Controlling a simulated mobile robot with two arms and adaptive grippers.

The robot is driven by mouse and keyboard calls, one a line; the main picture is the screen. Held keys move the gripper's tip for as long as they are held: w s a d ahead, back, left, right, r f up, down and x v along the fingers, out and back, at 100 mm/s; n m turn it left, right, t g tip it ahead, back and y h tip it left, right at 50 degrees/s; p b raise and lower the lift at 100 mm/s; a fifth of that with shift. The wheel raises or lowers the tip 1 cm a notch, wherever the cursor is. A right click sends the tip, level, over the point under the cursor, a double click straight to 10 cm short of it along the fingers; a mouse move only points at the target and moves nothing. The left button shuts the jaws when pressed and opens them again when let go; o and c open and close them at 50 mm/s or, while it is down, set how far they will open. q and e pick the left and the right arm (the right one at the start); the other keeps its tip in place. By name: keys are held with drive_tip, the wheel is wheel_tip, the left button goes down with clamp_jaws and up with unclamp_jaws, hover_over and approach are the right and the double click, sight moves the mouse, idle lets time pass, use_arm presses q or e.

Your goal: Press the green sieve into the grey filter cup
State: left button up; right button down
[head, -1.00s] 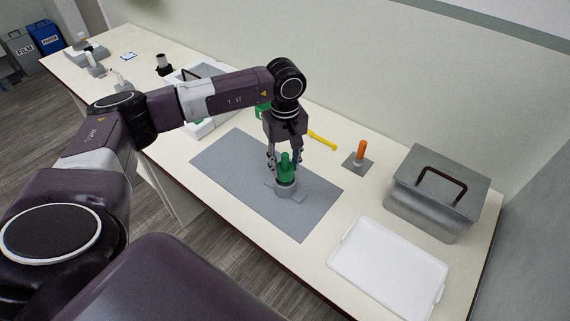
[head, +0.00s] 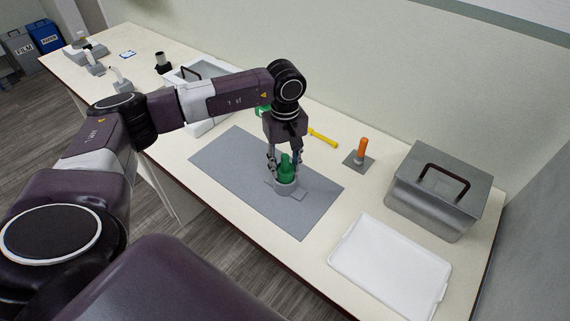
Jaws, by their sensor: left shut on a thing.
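The green sieve (head: 286,166) stands upright at the grey filter cup (head: 285,188), its lower end at the cup's opening. How deep it sits in the cup I cannot tell. The cup rests on a grey mat (head: 232,170) on the counter. My left gripper (head: 284,163) points down from above, with its fingers around the green sieve and shut on it. My right gripper is not in view.
A lidded metal box (head: 436,192) and a white tray (head: 390,268) stand at right. A white bin (head: 205,122) is behind my left arm. The mat's left part is clear.

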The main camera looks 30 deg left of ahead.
use_arm(q)
drive_tip(key=shift+f+b, duration=0.7)
drive_tip(key=shift+f, duration=0.25)
drive_tip(key=o, duration=1)
drive_tip(key=shift+c, duration=0.2)
wheel_tip(320, 180, up, 12)
